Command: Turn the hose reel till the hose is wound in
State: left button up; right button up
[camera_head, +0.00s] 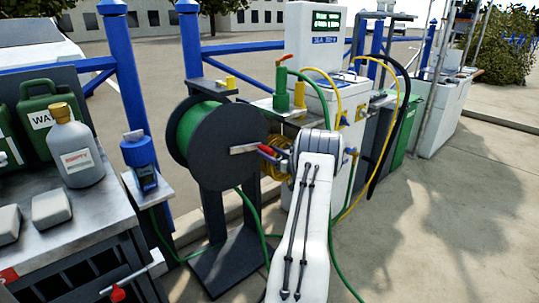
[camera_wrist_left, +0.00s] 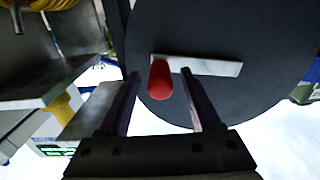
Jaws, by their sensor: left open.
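The hose reel (camera_head: 218,150) is a dark drum with green hose (camera_head: 192,126) wound on it, on a dark stand. A metal crank bar (camera_head: 243,148) on its side face carries a red handle (camera_head: 267,152). My left gripper (camera_head: 277,155) is at the handle. In the left wrist view the open fingers (camera_wrist_left: 161,73) stand on either side of the red handle (camera_wrist_left: 160,82), with gaps showing. The reel face (camera_wrist_left: 225,100) lies just beyond. A green hose length (camera_head: 252,208) hangs below the reel. My right gripper is out of view.
A bench (camera_head: 95,215) at the left holds a grey bottle (camera_head: 75,150) and green can (camera_head: 37,118). A blue device (camera_head: 141,163) stands on a small shelf beside the reel. A white pedestal (camera_head: 316,42) and yellow hoses (camera_head: 349,205) are behind my arm. The right floor is clear.

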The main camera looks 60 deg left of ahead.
pick_arm(q)
grip_shut()
dwell(1.5)
